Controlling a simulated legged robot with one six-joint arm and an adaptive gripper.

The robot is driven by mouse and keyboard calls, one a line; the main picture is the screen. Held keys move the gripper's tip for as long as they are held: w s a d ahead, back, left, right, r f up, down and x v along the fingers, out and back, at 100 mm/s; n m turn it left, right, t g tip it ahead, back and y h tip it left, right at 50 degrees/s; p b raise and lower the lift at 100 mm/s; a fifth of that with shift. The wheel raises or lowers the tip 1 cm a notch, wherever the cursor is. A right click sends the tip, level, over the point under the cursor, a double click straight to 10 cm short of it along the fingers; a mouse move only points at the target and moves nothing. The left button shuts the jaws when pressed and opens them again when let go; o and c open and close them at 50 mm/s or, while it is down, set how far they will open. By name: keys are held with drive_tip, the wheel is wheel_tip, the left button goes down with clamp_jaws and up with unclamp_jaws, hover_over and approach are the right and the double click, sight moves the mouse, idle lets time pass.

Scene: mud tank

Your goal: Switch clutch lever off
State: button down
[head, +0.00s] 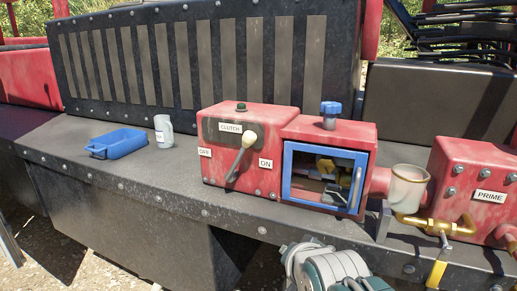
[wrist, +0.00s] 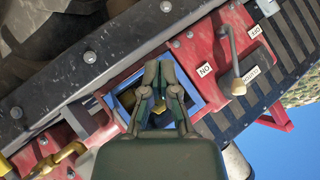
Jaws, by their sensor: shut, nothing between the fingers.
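The clutch lever (head: 240,160) is a thin rod with a pale knob on the front of the red clutch box (head: 213,176). Its knob end is up near the CLUTCH label (head: 230,127) and leans right, toward the ON label (head: 265,163) and away from the OFF label (head: 204,152). In the wrist view the lever (wrist: 234,60) stands right of my gripper (wrist: 160,68), clear of it. My gripper is shut and empty, its fingers in front of the blue-framed window (wrist: 196,90). In the head view, only part of my arm shows at the bottom.
Right of the clutch box is a blue-framed window (head: 288,177) with a handle, under a blue knob (head: 331,108). A cup-like funnel (head: 408,187), brass pipe (head: 437,226) and PRIME box (head: 484,170) stand farther right. A blue tray (head: 122,145) and white bottle (head: 163,134) sit left.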

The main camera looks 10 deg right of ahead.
sight(238, 158)
drive_tip(key=w+d+r+m+t+h, duration=0.1)
drive_tip(key=w+r+m+t, duration=0.7)
drive_tip(key=m, duration=0.5)
drive_tip(key=shift+w+d+r+t, duration=0.15)
drive_tip(key=shift+w+r+t, duration=0.15)
drive_tip(key=shift+w+r, duration=0.75)
drive_tip(key=shift+w+f, duration=0.3)
drive_tip(key=shift+w, duration=0.1)
drive_tip(key=w+a+r, duration=0.2)
drive_tip(key=w, duration=1)
drive_tip(key=shift+w+r, duration=0.25)
drive_tip(key=shift+r, duration=0.1)
